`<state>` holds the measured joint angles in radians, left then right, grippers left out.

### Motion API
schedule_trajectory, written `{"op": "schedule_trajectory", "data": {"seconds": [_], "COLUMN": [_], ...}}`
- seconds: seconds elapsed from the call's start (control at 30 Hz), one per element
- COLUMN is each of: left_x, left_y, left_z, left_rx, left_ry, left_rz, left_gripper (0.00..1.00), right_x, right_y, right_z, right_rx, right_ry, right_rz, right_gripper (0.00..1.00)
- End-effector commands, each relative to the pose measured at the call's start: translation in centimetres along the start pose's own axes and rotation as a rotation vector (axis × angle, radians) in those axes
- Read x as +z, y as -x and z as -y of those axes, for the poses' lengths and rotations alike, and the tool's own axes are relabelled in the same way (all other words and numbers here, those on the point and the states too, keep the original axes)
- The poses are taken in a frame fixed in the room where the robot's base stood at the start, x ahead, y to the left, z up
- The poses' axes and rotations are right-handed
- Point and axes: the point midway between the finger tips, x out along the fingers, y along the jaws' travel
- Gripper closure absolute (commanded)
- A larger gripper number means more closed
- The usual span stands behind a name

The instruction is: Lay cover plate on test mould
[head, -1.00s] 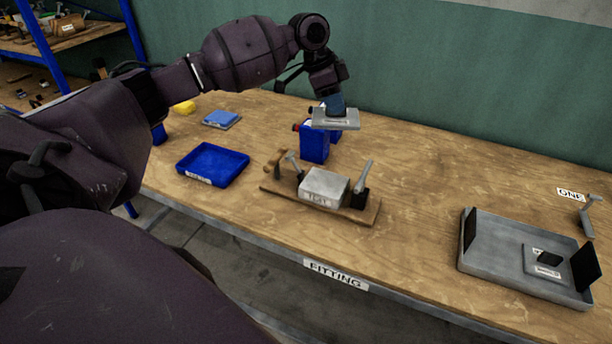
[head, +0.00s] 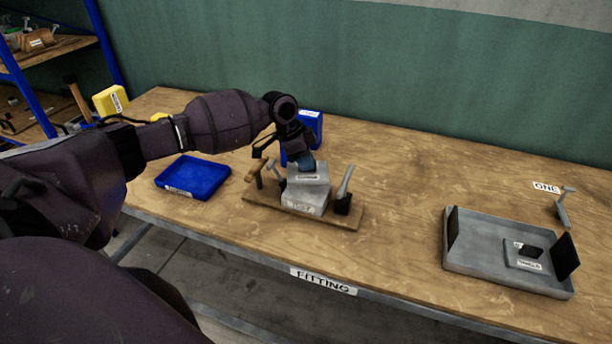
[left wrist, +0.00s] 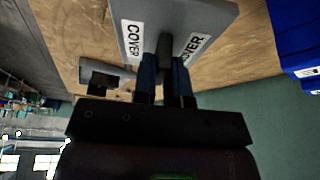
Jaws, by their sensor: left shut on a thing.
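My left gripper (head: 306,166) is shut on the grey cover plate (head: 309,177), gripping its upright handle. In the left wrist view the plate (left wrist: 222,18) carries labels reading COVER on both sides of the handle, between the gripper fingers (left wrist: 166,66). The grey test mould (head: 304,203) sits on a wooden board (head: 260,213) between two upright levers. The plate is over the mould, close to its top and hiding it; I cannot tell whether they touch. My right gripper is not in view.
Upright levers flank the mould, the right one (head: 344,190) close by. A blue bin (head: 316,126) stands behind, a blue tray (head: 215,188) lies left. A grey tray (head: 480,273) with black uprights is at right. The bench between is clear.

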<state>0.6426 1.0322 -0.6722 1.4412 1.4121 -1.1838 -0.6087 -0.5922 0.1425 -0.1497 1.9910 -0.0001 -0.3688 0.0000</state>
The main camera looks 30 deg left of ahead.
Motion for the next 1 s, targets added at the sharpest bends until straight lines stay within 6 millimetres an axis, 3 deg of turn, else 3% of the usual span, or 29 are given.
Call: {"op": "schedule_trajectory", "data": {"seconds": [0.27,0.53,0.93,0.97,1.0], "left_x": [0.6,1.9,2.1,2.1,2.1], "left_y": [-1.5,-4.7,-5.1,-5.2,-5.2], "left_z": [0.0,0.0,0.0,0.0,0.0], "left_rx": [0.0,0.0,-0.001,0.0,0.0], "left_ry": [0.001,0.001,0.0,0.0,0.0], "left_rz": [-0.002,-0.001,-0.002,0.0,0.0], "left_gripper": [1.0,1.0,1.0,0.86,0.8], "right_x": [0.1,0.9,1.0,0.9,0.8], "right_y": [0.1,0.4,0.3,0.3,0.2], "right_z": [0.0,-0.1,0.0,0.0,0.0], "right_rx": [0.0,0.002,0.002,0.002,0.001], "right_ry": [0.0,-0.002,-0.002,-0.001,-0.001], "right_rz": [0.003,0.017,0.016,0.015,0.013], "right_gripper": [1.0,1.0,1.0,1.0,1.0]}}
